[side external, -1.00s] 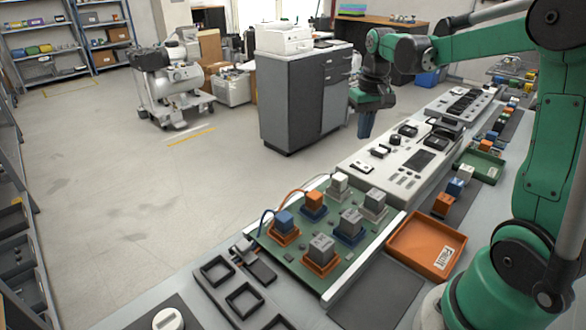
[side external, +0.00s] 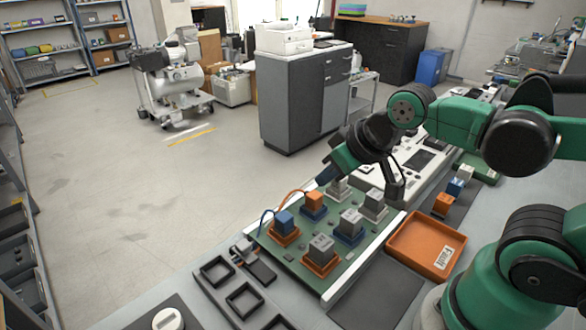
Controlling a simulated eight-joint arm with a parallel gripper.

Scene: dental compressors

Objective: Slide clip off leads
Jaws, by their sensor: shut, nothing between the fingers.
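My gripper (side external: 326,176) is shut and empty, tilted down over the back edge of the green board (side external: 306,238), close behind the orange block (side external: 315,198). An orange lead (side external: 290,196) arches from that block's left side. A blue lead (side external: 264,218) curves from the blue block (side external: 284,219) over the board's left edge. A small grey and black piece (side external: 242,246) sits beside the board's left edge near the lead; I cannot tell whether it is the clip. No clip shows clearly on the leads. My gripper partly covers the white block (side external: 339,190) behind.
Several grey blocks, such as the front one (side external: 321,247), stand in coloured sockets on the board. An orange tray (side external: 427,243) lies right of it. Empty black frames (side external: 244,297) lie front left. A white panel (side external: 415,158) lies behind, under my arm.

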